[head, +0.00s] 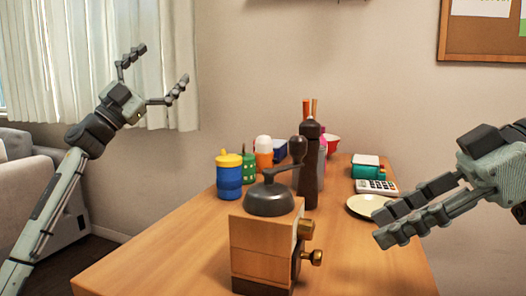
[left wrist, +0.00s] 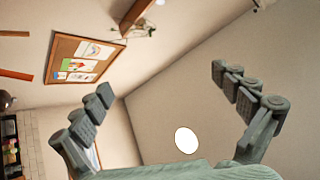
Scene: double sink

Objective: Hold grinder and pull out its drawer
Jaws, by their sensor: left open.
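The grinder (head: 262,252) is a wooden box with a dark metal dome and a crank with a dark knob on top. It stands upright at the near part of the table. Two brass knobs (head: 315,257) stick out from its right side; the drawer's outline is hard to make out. My left gripper (head: 162,64) is raised in front of the curtain, up and left of the grinder, with fingers spread and empty. The left wrist view shows its spread fingers (left wrist: 162,80) against the room. My right gripper (head: 380,226) is right of the grinder, apart from it, fingers seen nearly side-on.
On the wooden table (head: 355,260), a blue-yellow cup (head: 229,178), a green container (head: 249,168), an orange-white bottle (head: 264,153) and a tall dark mill (head: 311,170) stand behind the grinder. A plate (head: 369,206) and calculator (head: 377,187) lie near my right gripper. The front right is clear.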

